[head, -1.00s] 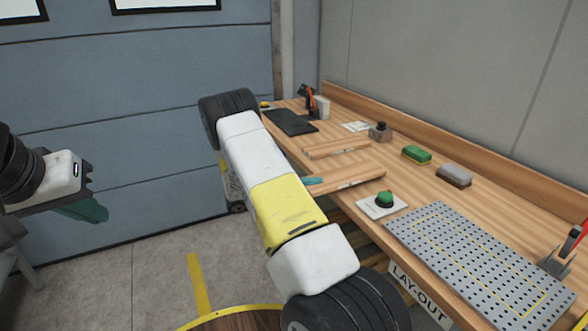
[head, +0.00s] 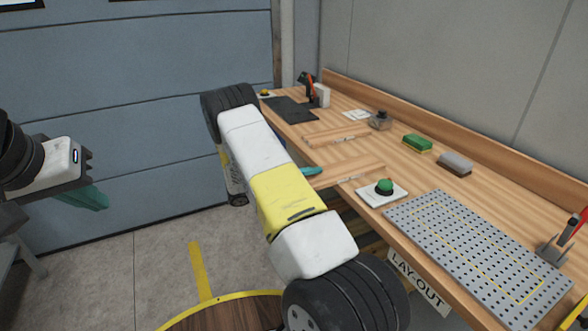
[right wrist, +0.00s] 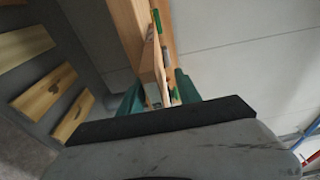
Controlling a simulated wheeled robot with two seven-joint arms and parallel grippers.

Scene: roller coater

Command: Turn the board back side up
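A flat light-wood board (head: 350,174) lies at the bench's near edge, close to the green button. My right gripper (head: 312,172) is at its left end, mostly hidden behind my right forearm; one teal fingertip shows. In the right wrist view, the two teal fingers of my right gripper (right wrist: 158,95) stand apart, with narrow wooden edges seen between them. I cannot tell whether either finger touches the board. My left gripper (head: 90,197) hangs at the far left, away from the bench, with teal fingers overlapping in view.
A second wooden piece (head: 335,138) lies behind. A green button on a white plate (head: 384,190), perforated grey plate (head: 475,255), green sponge (head: 417,143), grey block (head: 455,162) and black mat (head: 291,111) are on the bench. A wall closes its back.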

